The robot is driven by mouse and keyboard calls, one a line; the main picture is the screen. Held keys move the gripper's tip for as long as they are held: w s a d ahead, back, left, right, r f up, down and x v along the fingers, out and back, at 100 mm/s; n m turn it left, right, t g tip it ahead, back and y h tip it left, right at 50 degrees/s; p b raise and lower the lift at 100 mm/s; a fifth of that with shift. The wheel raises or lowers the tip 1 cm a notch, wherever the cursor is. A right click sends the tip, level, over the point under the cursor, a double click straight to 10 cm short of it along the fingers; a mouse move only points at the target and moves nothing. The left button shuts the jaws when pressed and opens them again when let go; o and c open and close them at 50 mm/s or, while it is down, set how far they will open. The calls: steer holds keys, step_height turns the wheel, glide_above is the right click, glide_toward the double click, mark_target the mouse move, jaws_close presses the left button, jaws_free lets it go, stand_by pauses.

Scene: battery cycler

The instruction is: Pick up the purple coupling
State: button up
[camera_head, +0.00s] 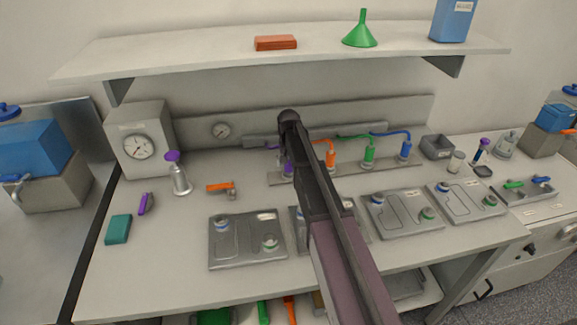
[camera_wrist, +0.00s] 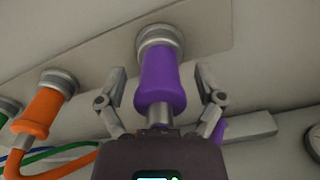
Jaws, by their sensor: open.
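The purple coupling (camera_wrist: 162,82) sits on a round grey fitting (camera_wrist: 160,42) in the wrist view. My gripper (camera_wrist: 161,85) is open, with one finger on each side of the coupling. Gaps show between the fingers and the purple body. In the head view only a slice of the purple coupling (camera_head: 288,168) shows beside my arm, at the left end of the row of couplings. My arm hides the fingers there.
An orange coupling (camera_head: 331,155) with a hose stands close beside the purple one, also in the wrist view (camera_wrist: 43,108). Green (camera_head: 369,150) and blue (camera_head: 406,150) couplings follow to the right. A shelf (camera_head: 200,55) overhangs the bench. Flat grey plates (camera_head: 245,226) lie in front.

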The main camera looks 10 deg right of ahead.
steer(key=shift+c, duration=0.2)
jaws_close()
stand_by(0.3)
steer(key=shift+r, duration=0.1)
step_height(320, 180, up, 4)
steer(key=p, duration=0.3)
steer(key=shift+f+p, duration=0.25)
steer(key=shift+p, duration=0.1)
steer(key=s+d, duration=0.1)
steer(key=s, duration=0.7)
steer(key=s+d+r+p, duration=0.1)
steer(key=s+d, duration=0.1)
steer(key=s, duration=0.5)
steer(key=shift+s+d+r, duration=0.15)
steer(key=shift+s+d, duration=0.1)
steer(key=shift+s, duration=0.1)
steer(key=c, duration=0.9)
jaws_free()
jaws_close()
